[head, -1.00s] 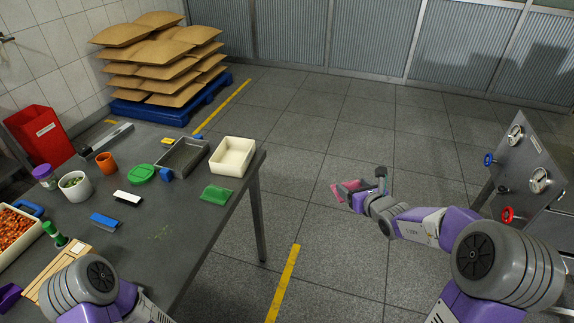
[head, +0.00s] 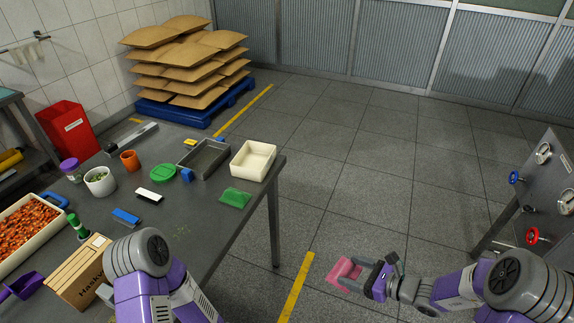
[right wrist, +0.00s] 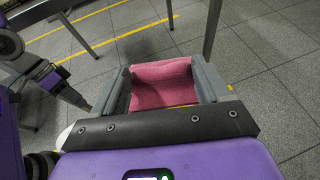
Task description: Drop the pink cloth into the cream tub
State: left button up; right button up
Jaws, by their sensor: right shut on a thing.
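The pink cloth (head: 343,271) is held in my right gripper (head: 356,276), out over the floor to the right of the table. In the right wrist view the pink cloth (right wrist: 162,83) fills the space between the two fingers of my right gripper (right wrist: 165,90). The cream tub (head: 254,160) stands on the table's far right corner, its inside looking empty. My right gripper is to the right of the tub and nearer to me, well apart from it. My left arm shows at the lower left over the table, but its gripper is not visible.
A green cloth (head: 235,197) lies on the table in front of the tub. A grey tray (head: 204,157) stands left of the tub, with a blue block (head: 187,175) beside it. A panel with valves (head: 550,200) stands at the right. The floor between is clear.

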aim_at(257, 166)
jog(key=z, duration=1.1)
jog(key=i, duration=1.5)
jog(key=u, duration=2.7)
